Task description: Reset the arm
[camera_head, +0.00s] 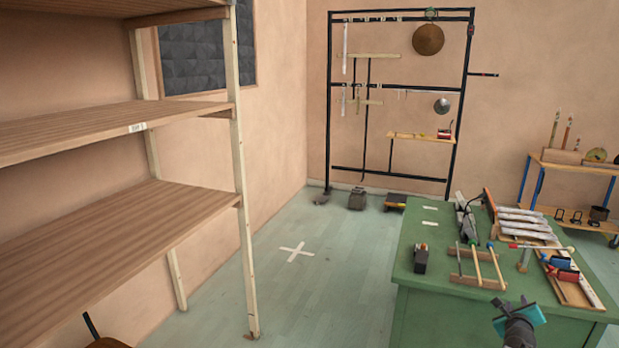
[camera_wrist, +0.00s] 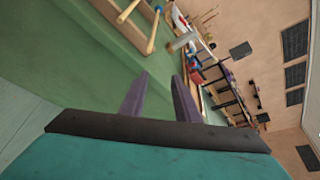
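My gripper (camera_head: 516,304) is at the bottom right of the head view, in front of the near edge of the green table (camera_head: 420,262). Its teal body and dark parts show there, cut off by the bottom edge of the picture. In the wrist view my gripper (camera_wrist: 160,78) has its two purple-grey fingers spread apart. Nothing is between them; the green table's side shows through the gap. The wrist view is strongly tilted. Most of my arm is out of view.
On the table are metal tubes (camera_head: 527,219), a wooden frame (camera_head: 477,267) with sticks, and a small dark block (camera_head: 421,259). Empty wooden shelves (camera_head: 120,225) stand at left. A black rack (camera_head: 328,120) stands at the back. The floor around the white cross (camera_head: 296,252) is clear.

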